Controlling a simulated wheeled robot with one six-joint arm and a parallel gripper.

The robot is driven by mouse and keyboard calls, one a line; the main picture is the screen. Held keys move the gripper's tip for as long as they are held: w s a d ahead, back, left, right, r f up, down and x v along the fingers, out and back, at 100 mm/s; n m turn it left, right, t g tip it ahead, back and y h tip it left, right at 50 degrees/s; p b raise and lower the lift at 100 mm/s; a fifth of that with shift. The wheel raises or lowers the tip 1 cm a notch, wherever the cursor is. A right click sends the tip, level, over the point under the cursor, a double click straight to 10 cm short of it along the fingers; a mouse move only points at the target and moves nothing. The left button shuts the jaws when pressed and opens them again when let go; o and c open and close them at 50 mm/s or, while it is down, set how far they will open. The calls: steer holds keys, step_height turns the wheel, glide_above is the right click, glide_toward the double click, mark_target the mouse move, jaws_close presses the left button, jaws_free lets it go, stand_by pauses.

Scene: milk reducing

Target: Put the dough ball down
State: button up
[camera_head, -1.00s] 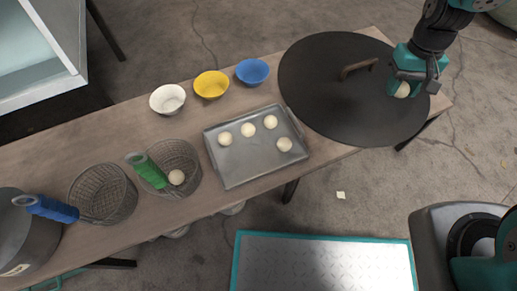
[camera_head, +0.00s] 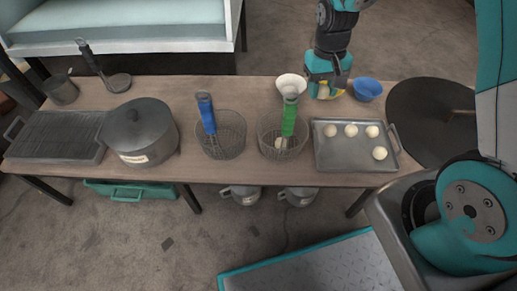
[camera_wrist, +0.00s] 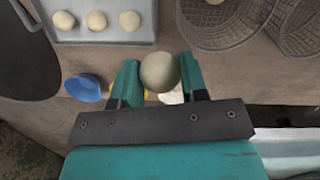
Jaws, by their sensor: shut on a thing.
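My gripper (camera_head: 326,91) is above the back edge of the table, over the row of bowls. In the wrist view my gripper (camera_wrist: 159,82) is shut on a pale round dough ball (camera_wrist: 160,71), held between its two teal fingers. The yellow bowl (camera_head: 338,93) is mostly hidden by my gripper. The white bowl (camera_head: 289,81) is just left of it and the blue bowl (camera_head: 366,89) just right. In the wrist view the blue bowl (camera_wrist: 84,88) is left of the fingers.
A metal tray (camera_head: 349,160) with several dough balls lies in front of the bowls. Left of it are a green-handled basket (camera_head: 266,142) with a ball inside, a blue-handled basket (camera_head: 221,147) and a lidded pot (camera_head: 140,132). A large dark disc (camera_head: 425,115) lies on the right.

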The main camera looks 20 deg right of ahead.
steer(key=s+a+r+m+y+p, duration=0.1)
steer(key=a+r+m+p, duration=0.1)
steer(key=a+r+m, duration=0.4)
steer(key=a+r+m+p, duration=0.3)
steer(key=r+m, duration=0.3)
steer(key=r, duration=0.3)
steer(key=m+t+b, duration=0.1)
steer(key=b, duration=1.2)
glide_toward(281, 141)
steer(key=f, duration=0.6)
steer(key=shift+a+f, duration=0.25)
steer(key=shift+f, duration=0.1)
steer(key=shift+f, duration=0.1)
steer(key=shift+f, duration=0.15)
steer(key=o, duration=0.7)
step_height(281, 141, up, 13)
steer(key=d+p, duration=0.1)
steer(key=p, duration=0.5)
steer(key=shift+w+d+f, duration=0.15)
steer(key=shift+w+f, duration=0.05)
steer(key=shift+f, duration=0.05)
